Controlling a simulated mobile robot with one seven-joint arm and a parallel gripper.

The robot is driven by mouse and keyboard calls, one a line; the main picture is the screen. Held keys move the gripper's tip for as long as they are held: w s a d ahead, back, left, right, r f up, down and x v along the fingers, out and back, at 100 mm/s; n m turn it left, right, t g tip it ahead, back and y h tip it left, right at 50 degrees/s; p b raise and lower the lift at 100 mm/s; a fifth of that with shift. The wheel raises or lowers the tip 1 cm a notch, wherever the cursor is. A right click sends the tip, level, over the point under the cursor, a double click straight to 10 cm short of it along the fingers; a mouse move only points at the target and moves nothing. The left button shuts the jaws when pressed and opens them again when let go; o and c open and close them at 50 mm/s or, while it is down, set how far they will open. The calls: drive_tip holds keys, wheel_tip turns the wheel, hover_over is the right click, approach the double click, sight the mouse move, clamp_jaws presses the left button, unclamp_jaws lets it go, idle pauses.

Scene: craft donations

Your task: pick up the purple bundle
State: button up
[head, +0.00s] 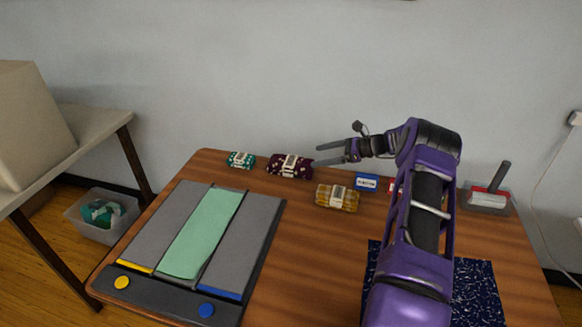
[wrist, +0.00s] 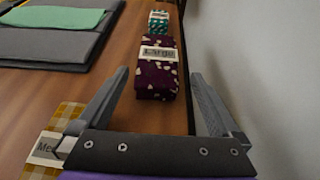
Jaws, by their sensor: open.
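The purple bundle (head: 289,166) is dark purple with pale spots and a white paper label. It lies near the back edge of the wooden table. In the wrist view the purple bundle (wrist: 157,72) lies ahead of my gripper, its label reading "Large". My gripper (head: 316,155) is open and empty, just to the right of the bundle in the head view. In the wrist view my gripper's two fingers (wrist: 160,85) are spread wide, and the bundle shows between their lines. I cannot tell how far the fingertips are from it.
A teal spotted bundle (head: 241,160) lies left of the purple one. A yellow checked bundle (head: 337,197) lies in front of my gripper. A grey board with a green strip (head: 203,234) covers the table's left. The wall (wrist: 250,60) runs close behind.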

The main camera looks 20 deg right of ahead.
sight(294, 161)
drive_tip(key=x, duration=0.6)
drive_tip(key=shift+w, duration=0.1)
drive_tip(key=x, duration=0.5)
drive_tip(key=shift+a+f+b, duration=0.1)
drive_tip(key=shift+f+b, duration=0.15)
drive_tip(key=shift+b, duration=0.1)
drive_tip(key=c, duration=1.2)
